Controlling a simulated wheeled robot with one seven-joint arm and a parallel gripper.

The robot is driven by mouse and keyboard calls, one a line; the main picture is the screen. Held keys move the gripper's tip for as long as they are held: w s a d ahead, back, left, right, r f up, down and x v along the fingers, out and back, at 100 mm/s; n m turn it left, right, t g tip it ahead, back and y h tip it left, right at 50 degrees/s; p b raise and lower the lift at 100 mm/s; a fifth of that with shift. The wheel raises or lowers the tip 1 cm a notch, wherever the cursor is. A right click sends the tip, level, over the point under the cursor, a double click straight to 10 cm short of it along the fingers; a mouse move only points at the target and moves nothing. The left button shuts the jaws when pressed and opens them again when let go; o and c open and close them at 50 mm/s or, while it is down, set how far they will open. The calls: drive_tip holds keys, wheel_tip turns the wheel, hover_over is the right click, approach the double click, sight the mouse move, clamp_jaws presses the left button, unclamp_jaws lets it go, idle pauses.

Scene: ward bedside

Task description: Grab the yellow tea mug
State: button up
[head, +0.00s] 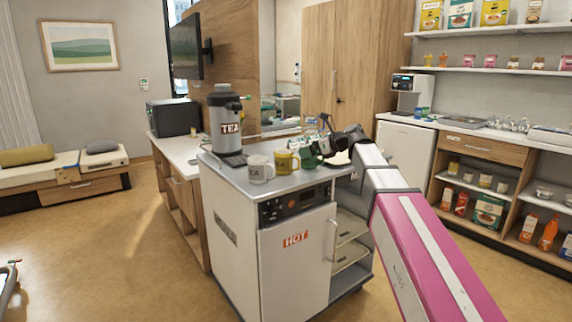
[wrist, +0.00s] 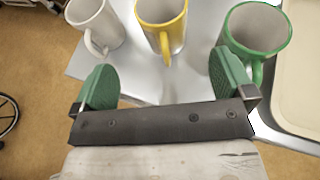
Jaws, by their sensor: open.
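The yellow tea mug (head: 286,163) stands upright on top of the trolley, between a white mug (head: 260,169) and a green mug (head: 308,158). In the wrist view the yellow mug (wrist: 161,14) is at the top middle, with its handle turned toward my gripper. My gripper (wrist: 162,88) is open and empty, its two green finger pads apart. The yellow mug lies beyond the fingertips, roughly centred between them, and is not touched. In the head view my gripper (head: 326,150) is over the trolley's right side, close to the green mug, and its fingers are hard to make out.
The white mug (wrist: 95,22) is left of the yellow one in the wrist view. The green mug (wrist: 256,32) is right, close to the right finger. A tea urn (head: 225,122) stands at the trolley's back left. A pale tray (wrist: 300,75) is at the right.

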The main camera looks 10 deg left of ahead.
sight(292, 154)
drive_tip(key=x, duration=0.5)
drive_tip(key=shift+w+a, duration=0.1)
drive_tip(key=shift+r+x, duration=0.15)
drive_tip(key=shift+x, duration=1.2)
drive_tip(key=shift+r+x, duration=0.1)
drive_tip(key=shift+x, duration=1.25)
drive_tip(key=shift+a, duration=0.1)
drive_tip(key=c, duration=1)
